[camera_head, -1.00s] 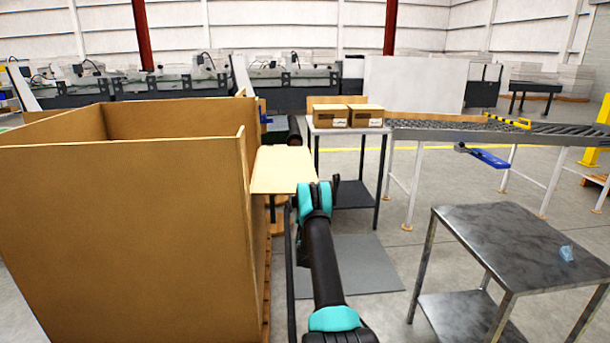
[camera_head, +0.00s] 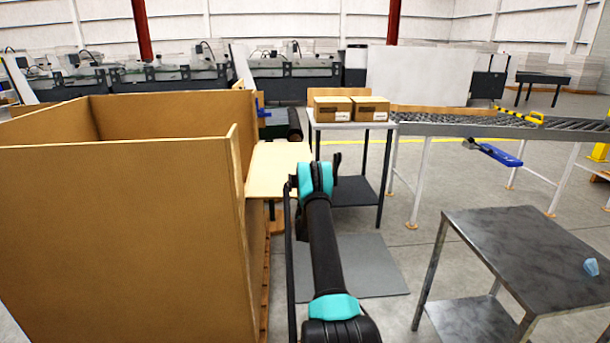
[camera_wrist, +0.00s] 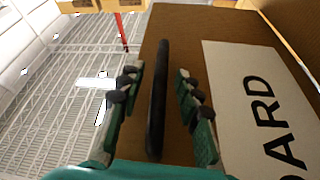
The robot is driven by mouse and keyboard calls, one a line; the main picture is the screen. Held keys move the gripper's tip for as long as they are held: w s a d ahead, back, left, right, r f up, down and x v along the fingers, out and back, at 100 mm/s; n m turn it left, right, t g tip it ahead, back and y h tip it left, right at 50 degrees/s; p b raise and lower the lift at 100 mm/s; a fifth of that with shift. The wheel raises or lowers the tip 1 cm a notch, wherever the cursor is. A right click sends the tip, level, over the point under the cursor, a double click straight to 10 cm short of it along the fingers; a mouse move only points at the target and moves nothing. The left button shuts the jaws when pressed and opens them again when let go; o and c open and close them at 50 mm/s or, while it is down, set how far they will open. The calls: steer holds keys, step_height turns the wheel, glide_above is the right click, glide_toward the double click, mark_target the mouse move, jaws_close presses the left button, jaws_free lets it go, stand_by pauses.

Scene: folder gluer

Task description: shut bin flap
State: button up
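The bin (camera_head: 110,235) is a large, open-topped brown cardboard box at the left of the head view. A pale flap (camera_head: 278,165) stands out from its right side, lowered and roughly level. My gripper is mostly hidden behind my wrist in the head view, near the flap's right edge. In the wrist view my gripper (camera_wrist: 158,92) is open, its two fingers apart. A dark upright bar (camera_wrist: 157,100) shows between them; I cannot tell whether they touch it. Behind it is a brown panel (camera_wrist: 180,45) with a white label (camera_wrist: 255,110) reading "ARD".
A steel table (camera_head: 530,245) stands at the right with a small blue item (camera_head: 591,267) on it. A roller conveyor (camera_head: 470,125) runs at back right. A grey mat (camera_head: 365,265) lies on clear floor.

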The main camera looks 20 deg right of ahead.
steer(key=shift+c, duration=0.3)
jaws_close()
